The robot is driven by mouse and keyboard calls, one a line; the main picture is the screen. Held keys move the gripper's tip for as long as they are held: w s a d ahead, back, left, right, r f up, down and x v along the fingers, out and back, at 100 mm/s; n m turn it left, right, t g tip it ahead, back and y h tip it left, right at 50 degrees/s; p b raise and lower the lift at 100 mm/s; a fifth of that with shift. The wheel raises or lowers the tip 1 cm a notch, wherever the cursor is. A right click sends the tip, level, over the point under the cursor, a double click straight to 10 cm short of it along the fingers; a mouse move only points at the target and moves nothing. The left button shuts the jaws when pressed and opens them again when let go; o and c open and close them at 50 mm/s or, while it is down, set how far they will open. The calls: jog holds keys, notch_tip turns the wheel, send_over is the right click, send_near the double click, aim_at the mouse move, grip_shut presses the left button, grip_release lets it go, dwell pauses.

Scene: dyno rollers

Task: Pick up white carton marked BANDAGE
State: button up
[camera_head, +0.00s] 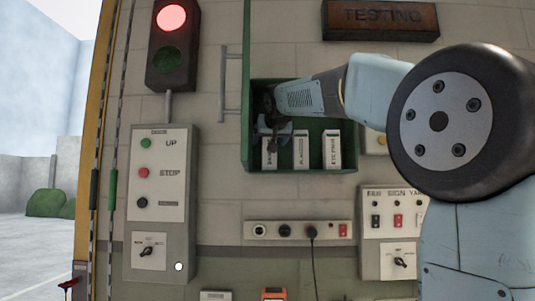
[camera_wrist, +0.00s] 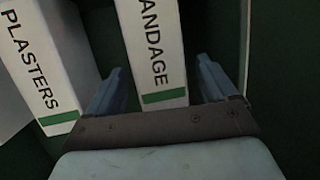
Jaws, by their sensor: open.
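The white carton marked BANDAGE (camera_wrist: 152,50) stands upright in the green wall cabinet; in the wrist view its lettering reads "ANDAGE" with a green band at its lower end. In the head view it is the leftmost of three white cartons (camera_head: 269,155), its top partly hidden by my gripper. My gripper (camera_wrist: 160,88) is open, one finger on each side of the carton in the picture. I cannot tell whether the fingers touch it. In the head view my gripper (camera_head: 275,137) is inside the cabinet at its left side.
The PLASTERS carton (camera_wrist: 40,70) stands close to the left in the wrist view; it is the middle carton (camera_head: 301,150) in the head view. A third carton (camera_head: 332,150) stands right. The green cabinet (camera_head: 300,171) encloses them. A control box (camera_head: 160,210) hangs left.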

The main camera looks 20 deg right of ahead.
jog(key=shift+w, duration=0.2)
jog(key=c, duration=1.2)
